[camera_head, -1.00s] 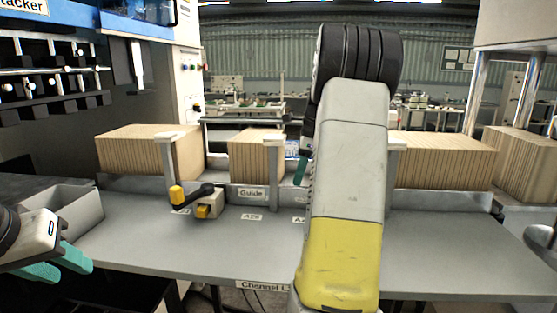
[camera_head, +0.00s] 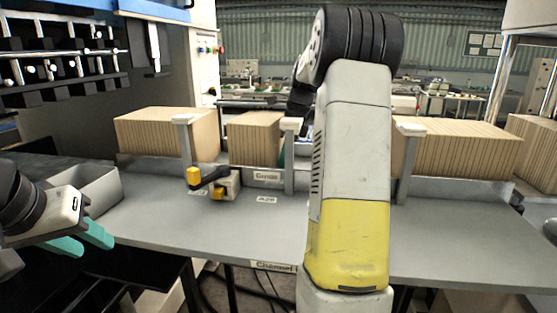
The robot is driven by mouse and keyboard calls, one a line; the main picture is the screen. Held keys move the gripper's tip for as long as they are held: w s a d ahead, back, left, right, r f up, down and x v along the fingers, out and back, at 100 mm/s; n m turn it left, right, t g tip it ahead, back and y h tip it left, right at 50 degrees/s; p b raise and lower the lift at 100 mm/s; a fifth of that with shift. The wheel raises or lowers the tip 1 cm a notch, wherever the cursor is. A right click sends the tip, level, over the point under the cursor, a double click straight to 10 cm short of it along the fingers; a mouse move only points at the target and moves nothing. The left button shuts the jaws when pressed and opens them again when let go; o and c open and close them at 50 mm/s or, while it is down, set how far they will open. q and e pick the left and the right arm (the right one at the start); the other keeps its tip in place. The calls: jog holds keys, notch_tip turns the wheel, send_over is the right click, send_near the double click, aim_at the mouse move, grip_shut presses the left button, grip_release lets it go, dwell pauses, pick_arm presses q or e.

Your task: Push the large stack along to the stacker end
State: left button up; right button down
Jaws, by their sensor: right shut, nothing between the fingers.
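The middle brown stack (camera_head: 254,138) stands on edge in the channel behind the guide, close to the left brown stack (camera_head: 165,132) with a narrow gap. A wider brown stack (camera_head: 460,155) stands to the right, partly behind my arm. The stacker end is the dark machine (camera_head: 60,60) at the left. My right gripper (camera_head: 283,156) is shut; only a sliver of teal finger shows at the middle stack's right face, apparently against it, the rest hidden by a post and my arm. My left gripper (camera_head: 82,240) is open and empty at the lower left.
Upright posts (camera_head: 290,160) rise along the low guide rail (camera_head: 267,176). A yellow-and-black handle (camera_head: 207,178) sits on the grey table (camera_head: 240,235). A grey bin (camera_head: 90,190) is at the left. Another stack (camera_head: 535,150) stands at the far right. The front of the table is clear.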

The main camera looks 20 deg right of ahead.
jog(key=w+a, duration=0.1)
jog(key=a, duration=0.2)
jog(key=w+a, duration=0.2)
jog(key=a, duration=0.1)
jog(key=w+a, duration=0.2)
jog(key=a, duration=0.1)
jog(key=shift+w+a, duration=0.1)
jog(key=shift+w, duration=0.1)
